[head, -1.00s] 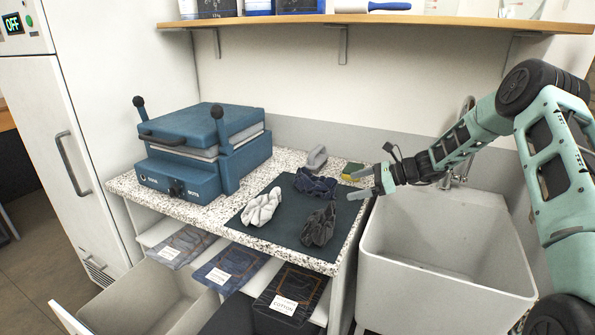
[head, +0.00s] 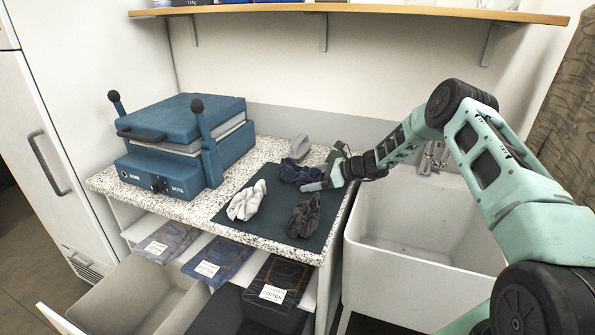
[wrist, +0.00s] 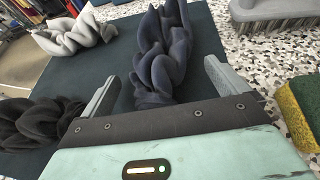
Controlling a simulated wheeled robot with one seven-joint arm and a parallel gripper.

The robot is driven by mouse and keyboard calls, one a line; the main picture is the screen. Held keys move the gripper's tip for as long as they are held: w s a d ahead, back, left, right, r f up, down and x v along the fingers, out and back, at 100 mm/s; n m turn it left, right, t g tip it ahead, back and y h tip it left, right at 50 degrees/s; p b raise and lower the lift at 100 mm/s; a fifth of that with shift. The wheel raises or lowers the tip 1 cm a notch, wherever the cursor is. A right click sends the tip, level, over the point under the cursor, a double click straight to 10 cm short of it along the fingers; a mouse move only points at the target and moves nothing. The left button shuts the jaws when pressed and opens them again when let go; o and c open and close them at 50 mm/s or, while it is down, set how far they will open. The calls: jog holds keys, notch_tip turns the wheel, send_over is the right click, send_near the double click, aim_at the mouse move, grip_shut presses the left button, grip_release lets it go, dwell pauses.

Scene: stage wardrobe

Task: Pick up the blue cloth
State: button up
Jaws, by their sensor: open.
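The blue cloth (head: 299,172), a dark navy crumpled bundle, lies on the dark mat (head: 232,221) on the speckled counter. In the wrist view the blue cloth (wrist: 163,48) lies ahead, its near end at the gap between the fingers. My gripper (head: 322,180) is open at the right side of the cloth in the head view. In the wrist view my gripper (wrist: 160,88) has one finger on each side of the gap, and nothing is clamped. The head view partly hides the cloth's right end behind the gripper.
A white cloth (head: 247,200) and a black cloth (head: 304,216) lie on the same mat. A brush (head: 299,147) stands behind, and a yellow-green sponge (wrist: 300,108) lies at right. A blue press (head: 185,145) stands left; a sink (head: 425,235) is at right.

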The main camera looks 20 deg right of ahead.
jog(key=shift+w+a+f, duration=0.2)
jog(key=shift+w+a, duration=0.1)
jog(key=shift+a, duration=0.05)
jog(key=c, duration=1.1)
jog(key=shift+o, duration=0.2)
